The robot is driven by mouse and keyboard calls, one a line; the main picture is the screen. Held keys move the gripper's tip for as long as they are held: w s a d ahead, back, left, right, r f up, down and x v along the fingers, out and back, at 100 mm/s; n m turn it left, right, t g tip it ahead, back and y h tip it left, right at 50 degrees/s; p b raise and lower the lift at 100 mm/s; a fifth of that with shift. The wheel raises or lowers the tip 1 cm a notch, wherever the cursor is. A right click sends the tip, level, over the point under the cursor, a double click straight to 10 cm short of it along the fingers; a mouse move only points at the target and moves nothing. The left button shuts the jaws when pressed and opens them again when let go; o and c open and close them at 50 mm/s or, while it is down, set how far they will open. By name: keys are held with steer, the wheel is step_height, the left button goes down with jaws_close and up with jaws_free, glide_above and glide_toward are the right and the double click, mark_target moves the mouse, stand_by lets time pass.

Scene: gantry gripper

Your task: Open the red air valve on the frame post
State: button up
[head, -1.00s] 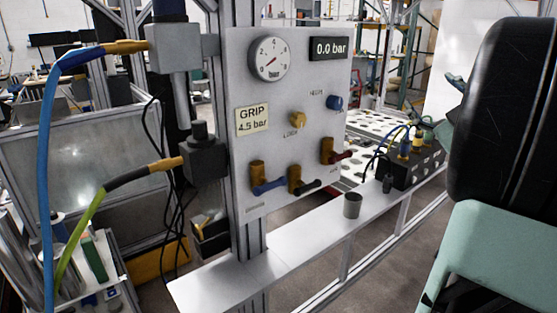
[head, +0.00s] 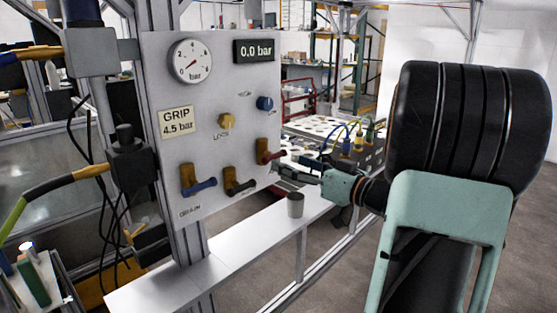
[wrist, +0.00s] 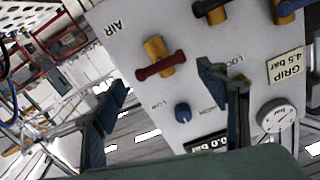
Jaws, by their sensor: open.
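The red air valve (head: 268,152) sits at the lower right of the grey panel (head: 235,115). It has a brass body and a dark red lever pointing right, across the body. In the wrist view the red lever (wrist: 160,68) lies near the printed word AIR, across the brass body. My gripper (head: 284,172) is open and empty, with its fingers pointing left towards the panel's lower right edge. In the wrist view the lever appears between the two spread fingertips (wrist: 163,78). I see no contact with it.
A blue-lever valve (head: 196,182) and a black-lever valve (head: 238,181) are left of the red one. The display (head: 254,50) reads 0.0 bar. A grey cup (head: 295,205) stands on the ledge below.

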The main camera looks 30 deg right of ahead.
mark_target(277, 158)
steer(key=shift+x, duration=2.75)
steer(key=c, duration=0.8)
steer(key=shift+d, duration=0.1)
